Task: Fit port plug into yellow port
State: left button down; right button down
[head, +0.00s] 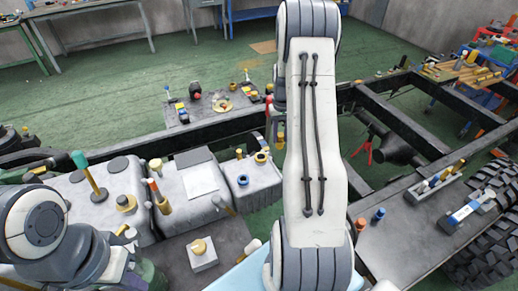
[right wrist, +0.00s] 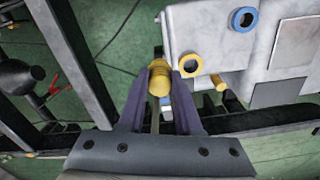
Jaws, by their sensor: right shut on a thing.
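My right gripper (right wrist: 160,73) is shut on a yellow, rounded plug (right wrist: 160,82), held between its two dark fingers in the right wrist view. The yellow port (right wrist: 189,63) is a ring at the corner of a light grey block, just right of the plug and apart from it. The ring also shows in the head view (head: 261,157). In the head view my right arm hides most of the right gripper, and I cannot make out the plug there. My left arm enters at the lower left; its fingers do not show.
A blue port (right wrist: 243,19) sits on the same grey block (head: 255,183). A dark frame rail (head: 215,131) runs behind the block. A teal-handled tool (head: 90,175) stands upright at the left. A dark bench (head: 405,235) with several parts lies at the right.

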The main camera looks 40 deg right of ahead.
jog(key=w+a+f+p, duration=0.1)
jog(key=f, duration=0.1)
jog(key=w+a+f+p, duration=0.1)
jog(key=w+a+f, duration=0.1)
jog(key=w+a+f+p, duration=0.1)
jog(key=f, duration=0.2)
jog(key=shift+w+a, duration=0.35)
jog(key=shift+f, duration=0.5)
jog(key=c, duration=0.6)
grip_release()
jog(key=shift+r, duration=0.15)
notch_tip(320, 180, up, 12)
jog(key=b, duration=0.3)
